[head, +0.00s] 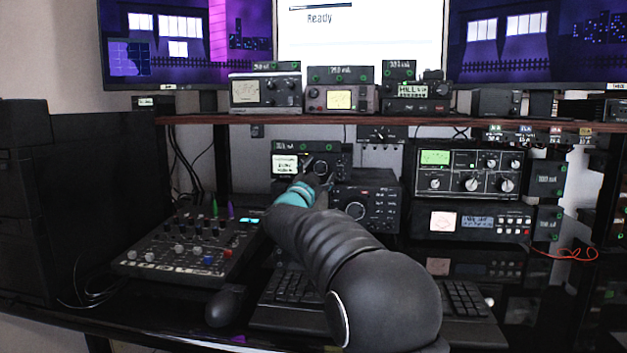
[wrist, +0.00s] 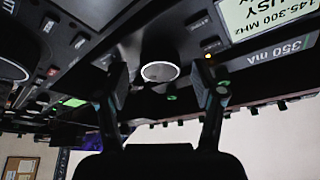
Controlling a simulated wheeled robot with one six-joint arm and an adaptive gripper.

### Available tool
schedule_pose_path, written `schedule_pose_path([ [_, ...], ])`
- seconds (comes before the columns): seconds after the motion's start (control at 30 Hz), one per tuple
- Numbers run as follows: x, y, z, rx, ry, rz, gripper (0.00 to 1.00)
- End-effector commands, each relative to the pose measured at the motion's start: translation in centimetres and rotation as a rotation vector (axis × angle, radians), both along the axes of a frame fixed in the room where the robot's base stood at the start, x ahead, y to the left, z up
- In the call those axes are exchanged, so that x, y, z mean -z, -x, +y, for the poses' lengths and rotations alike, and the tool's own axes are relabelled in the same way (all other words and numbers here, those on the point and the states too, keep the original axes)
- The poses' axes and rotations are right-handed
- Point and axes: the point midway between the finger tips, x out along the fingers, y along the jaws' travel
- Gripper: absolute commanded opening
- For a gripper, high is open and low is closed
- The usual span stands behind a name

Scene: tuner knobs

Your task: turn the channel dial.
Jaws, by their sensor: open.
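A small radio with a lit white display (head: 285,165) stands at the back under the shelf. Its display (wrist: 265,15) shows "145.300 MHz" and "BUSY" at the top right of the wrist view, where the picture is turned over. A round dark dial with a pale face (wrist: 160,72) sits on its front; which control it is carries no readable label. My gripper (head: 319,172) reaches to this front in the head view and partly covers it. In the wrist view my gripper (wrist: 158,75) is open, one finger on each side of the dial, with visible gaps. Contact is not seen.
A larger black radio with a big dial (head: 355,211) stands close below and right. A mixer (head: 190,245) lies at left, a keyboard (head: 285,315) beneath my arm. The shelf (head: 400,120) runs above. More radios (head: 470,175) stand at right.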

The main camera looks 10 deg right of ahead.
Motion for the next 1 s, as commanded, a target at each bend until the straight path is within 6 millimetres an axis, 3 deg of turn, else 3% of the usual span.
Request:
schedule_pose_path([
  [0.6,3.1,8.4,5.1,-0.002,0.001,-0.001,0.68],
  [1.0,3.6,9.4,5.6,0.001,0.0,-0.001,0.68],
])
